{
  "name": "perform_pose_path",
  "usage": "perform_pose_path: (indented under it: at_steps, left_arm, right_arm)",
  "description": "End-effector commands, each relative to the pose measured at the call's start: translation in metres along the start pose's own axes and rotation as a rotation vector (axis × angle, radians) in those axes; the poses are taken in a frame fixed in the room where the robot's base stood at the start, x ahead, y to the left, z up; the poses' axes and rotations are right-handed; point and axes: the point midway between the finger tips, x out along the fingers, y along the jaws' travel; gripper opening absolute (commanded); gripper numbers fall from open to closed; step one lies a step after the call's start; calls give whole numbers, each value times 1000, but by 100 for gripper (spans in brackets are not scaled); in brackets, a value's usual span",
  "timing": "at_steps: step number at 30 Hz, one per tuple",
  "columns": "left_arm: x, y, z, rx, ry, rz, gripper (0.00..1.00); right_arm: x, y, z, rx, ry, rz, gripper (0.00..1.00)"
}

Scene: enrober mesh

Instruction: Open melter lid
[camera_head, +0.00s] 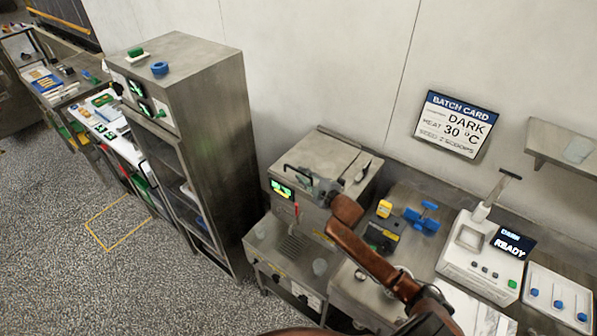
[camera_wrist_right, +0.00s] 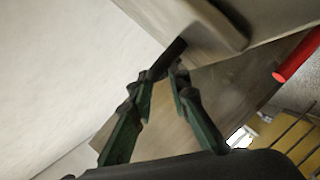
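The melter (camera_head: 322,155) is a steel box with a flat top lid, a green display (camera_head: 281,189) and a dark handle (camera_head: 298,170) at the lid's front. The lid lies flat, looking closed. My right gripper (camera_head: 322,188) is at the front edge of the lid, beside the handle. In the right wrist view its green fingers (camera_wrist_right: 166,72) converge with a narrow gap between the tips. A dark bar (camera_wrist_right: 172,55), seemingly the handle, lies right at the tips; I cannot tell whether they touch it. My left gripper is not in view.
A red lever (camera_wrist_right: 297,57) stands out near the gripper. A tall steel cabinet (camera_head: 222,130) is left of the melter. Right of it are a yellow block (camera_head: 384,208), a blue item (camera_head: 422,219) and a white machine reading READY (camera_head: 470,262). The wall is behind.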

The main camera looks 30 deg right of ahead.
Motion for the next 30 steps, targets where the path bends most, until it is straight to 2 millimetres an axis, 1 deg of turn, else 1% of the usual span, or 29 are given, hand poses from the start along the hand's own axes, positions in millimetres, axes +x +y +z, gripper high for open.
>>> perform_pose_path:
  at_steps: [1,3,6,9,17,25,30]
  left_arm:
    - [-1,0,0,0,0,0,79]
    - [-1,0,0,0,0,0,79]
    - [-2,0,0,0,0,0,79]
    - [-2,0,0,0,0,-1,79]
    - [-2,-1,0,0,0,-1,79]
    - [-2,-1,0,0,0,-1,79]
    - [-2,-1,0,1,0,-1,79]
  right_arm:
    - [8,1,-1,1,1,1,16]
    - [17,1,-1,0,0,1,16]
    - [27,0,-1,0,1,1,16]
    - [32,0,0,-1,0,1,16]
    - [33,0,0,-1,1,0,16]
    - [33,0,0,-1,0,0,0]
    - [33,-1,0,-1,0,-1,0]
